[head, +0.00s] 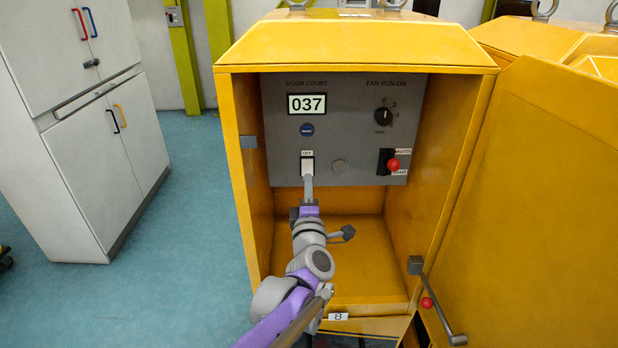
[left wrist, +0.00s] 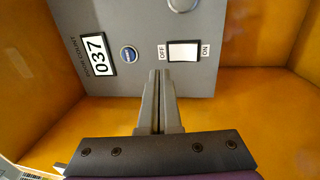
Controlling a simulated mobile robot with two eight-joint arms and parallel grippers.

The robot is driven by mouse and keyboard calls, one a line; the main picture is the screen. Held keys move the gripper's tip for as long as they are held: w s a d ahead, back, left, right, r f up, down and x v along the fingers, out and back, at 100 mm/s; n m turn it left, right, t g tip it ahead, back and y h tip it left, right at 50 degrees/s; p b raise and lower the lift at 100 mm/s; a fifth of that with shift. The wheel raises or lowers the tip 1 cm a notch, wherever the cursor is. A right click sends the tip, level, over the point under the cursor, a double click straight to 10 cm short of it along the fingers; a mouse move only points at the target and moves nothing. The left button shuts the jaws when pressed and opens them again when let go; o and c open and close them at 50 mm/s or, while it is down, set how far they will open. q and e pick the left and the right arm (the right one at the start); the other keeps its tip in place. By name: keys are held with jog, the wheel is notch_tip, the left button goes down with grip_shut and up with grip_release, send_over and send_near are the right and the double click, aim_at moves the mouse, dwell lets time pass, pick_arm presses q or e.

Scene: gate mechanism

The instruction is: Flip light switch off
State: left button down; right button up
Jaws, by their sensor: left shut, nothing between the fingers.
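The white rocker light switch (head: 308,166) is on the grey panel inside the yellow cabinet, with an OFF label above it. It also shows in the left wrist view (left wrist: 184,51), between the OFF label (left wrist: 162,52) and the ON label (left wrist: 205,50). My left gripper (head: 308,180) is shut and empty, reaching into the cabinet and covering the switch's lower part in the head view. In the left wrist view its fingertips (left wrist: 160,73) lie just beside the switch on the OFF-label side. I cannot tell whether they touch the panel. My right gripper is not in view.
The grey panel (head: 341,110) also bears a counter (head: 307,104) reading 037, a blue button (head: 307,130), a fan dial (head: 384,116) and a red-knobbed lever (head: 392,165). The yellow cabinet door (head: 540,210) stands open at right. Cabinet side walls flank my arm.

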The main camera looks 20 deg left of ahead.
pick_arm(q)
jog(key=v, duration=0.2)
jog(key=r+v, duration=0.1)
jog(key=v, duration=0.2)
jog(key=shift+s+a+r, duration=0.1)
jog(key=shift+s, duration=0.1)
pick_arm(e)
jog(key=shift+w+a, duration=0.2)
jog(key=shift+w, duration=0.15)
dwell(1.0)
